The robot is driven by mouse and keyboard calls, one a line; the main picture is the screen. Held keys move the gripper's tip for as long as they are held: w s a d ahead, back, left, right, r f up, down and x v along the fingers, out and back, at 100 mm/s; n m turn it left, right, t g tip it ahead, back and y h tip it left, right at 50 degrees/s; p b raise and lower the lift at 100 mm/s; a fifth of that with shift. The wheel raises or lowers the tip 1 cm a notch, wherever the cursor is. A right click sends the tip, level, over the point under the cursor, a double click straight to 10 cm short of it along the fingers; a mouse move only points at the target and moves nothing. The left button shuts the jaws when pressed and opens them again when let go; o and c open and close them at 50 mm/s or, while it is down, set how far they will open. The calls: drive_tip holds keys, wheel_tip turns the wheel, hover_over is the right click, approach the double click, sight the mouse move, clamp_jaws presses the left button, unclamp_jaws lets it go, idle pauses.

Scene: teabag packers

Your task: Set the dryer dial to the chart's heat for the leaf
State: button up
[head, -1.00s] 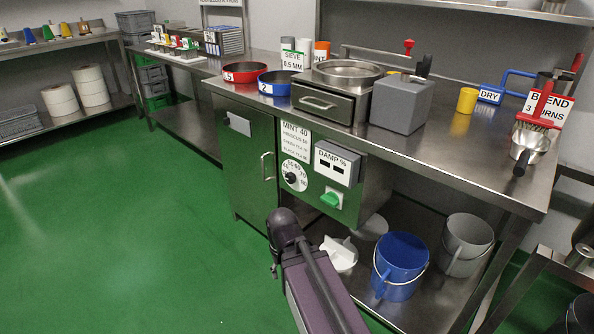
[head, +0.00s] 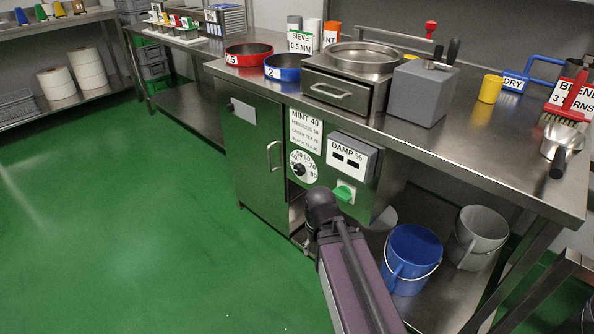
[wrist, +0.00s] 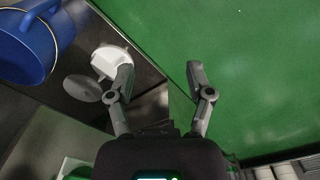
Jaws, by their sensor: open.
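The dryer dial (head: 304,167) is a white disc with a black knob on the cabinet's front panel, with numbers around it. The knob's exact setting is too small to tell. The chart (head: 305,130) above it reads MINT 40 at the top; the smaller lines are hard to read. In the wrist view my gripper (wrist: 160,78) is open and empty, pointing down over the floor and lower shelf, with the dial out of that view. In the head view my arm stands in front of the cabinet below the dial, and the fingers are hidden.
A green switch (head: 344,192) sits right of the dial under the DAMP % display (head: 350,157). A blue bucket (head: 411,262) and grey bucket (head: 476,238) stand on the lower shelf. A white fitting (wrist: 112,62) lies near the gripper's left finger. Green floor is clear at left.

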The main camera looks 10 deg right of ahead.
drive_tip(key=shift+o, duration=0.5)
drive_tip(key=shift+w+f, duration=0.1)
drive_tip(key=n+t+h+b, duration=1.15)
drive_tip(key=n+h, duration=0.35)
drive_tip(key=n, duration=0.9)
approach(297, 170)
drive_tip(key=v, duration=0.3)
drive_tip(key=shift+a+r+g+b, duration=0.3)
drive_tip(key=shift+r+g+b, duration=0.1)
drive_tip(key=shift+r+g, duration=0.05)
drive_tip(key=shift+w+d, duration=0.1)
drive_tip(key=shift+d, duration=0.05)
drive_tip(key=shift+f+x, duration=0.2)
drive_tip(key=shift+x, duration=6.55)
